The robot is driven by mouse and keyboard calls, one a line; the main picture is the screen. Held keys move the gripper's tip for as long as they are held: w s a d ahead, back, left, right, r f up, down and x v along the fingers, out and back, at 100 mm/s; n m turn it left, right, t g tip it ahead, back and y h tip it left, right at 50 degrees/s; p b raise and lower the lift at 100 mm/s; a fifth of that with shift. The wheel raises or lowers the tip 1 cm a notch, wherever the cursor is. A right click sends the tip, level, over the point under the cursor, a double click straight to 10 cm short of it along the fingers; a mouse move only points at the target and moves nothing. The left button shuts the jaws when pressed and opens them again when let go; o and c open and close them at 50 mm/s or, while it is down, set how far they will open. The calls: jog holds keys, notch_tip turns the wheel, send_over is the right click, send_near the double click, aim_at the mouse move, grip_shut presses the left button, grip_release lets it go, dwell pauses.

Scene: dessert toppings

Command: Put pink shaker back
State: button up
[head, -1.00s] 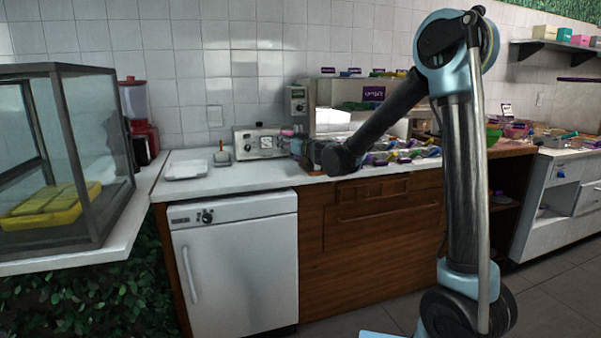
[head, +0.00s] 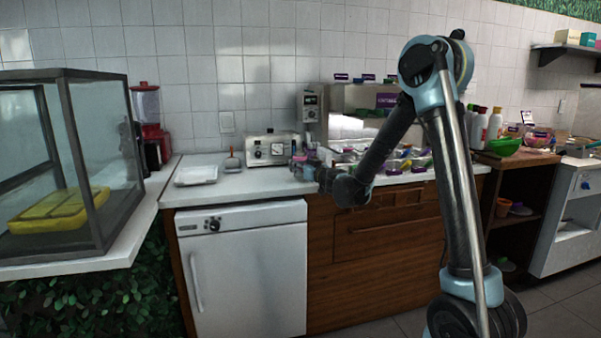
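My gripper (head: 308,170) is low over the white counter, in front of the metal appliance with a dial. It is small and partly turned away, so I cannot see clearly whether its fingers are open or shut. A small pinkish thing (head: 299,158) shows at the gripper's far end; it may be the pink shaker, but it is too small to be sure. I cannot tell whether it is held or stands on the counter.
The metal appliance (head: 270,149) and a white tray (head: 196,175) stand left of my gripper. Topping containers (head: 405,160) lie right, partly behind my arm. Bottles (head: 482,125) and a green bowl (head: 503,146) stand farther right. A glass case (head: 75,165) is at left.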

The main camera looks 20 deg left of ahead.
jog(key=shift+f, duration=0.85)
jog(key=o, duration=1.1)
jog(key=shift+f, duration=0.1)
jog(key=shift+o, duration=0.2)
